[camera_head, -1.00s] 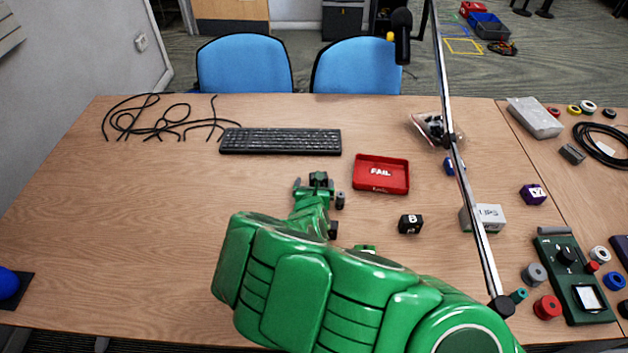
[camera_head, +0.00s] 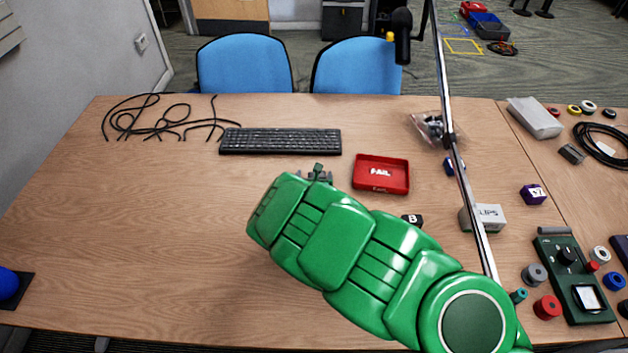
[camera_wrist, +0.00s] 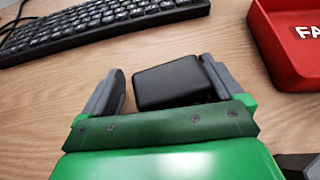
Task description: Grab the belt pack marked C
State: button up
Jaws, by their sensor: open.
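My gripper (camera_wrist: 162,66) is open in the wrist view, with one grey finger on each side of a black box-shaped pack (camera_wrist: 167,84). The pack lies on the table between the fingers, closer to the right finger. No letter shows on its visible faces, so I cannot tell whether it is C. In the head view my gripper (camera_head: 318,174) is small and mostly hidden behind my green arm, just below the keyboard. A black pack marked B (camera_head: 412,218) is partly covered by my arm.
A black keyboard (camera_head: 280,142) lies beyond my gripper. A red FAIL tray (camera_head: 381,187) is to its right. A purple marked block (camera_head: 533,194) and a white box (camera_head: 489,217) stand further right. Black cables (camera_head: 150,118) lie back left.

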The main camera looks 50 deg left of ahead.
jog(key=shift+w+a+f, duration=0.1)
jog(key=shift+w+a, duration=0.25)
jog(key=shift+w, duration=0.1)
jog(key=shift+c, duration=0.2)
jog(key=c, duration=1.1)
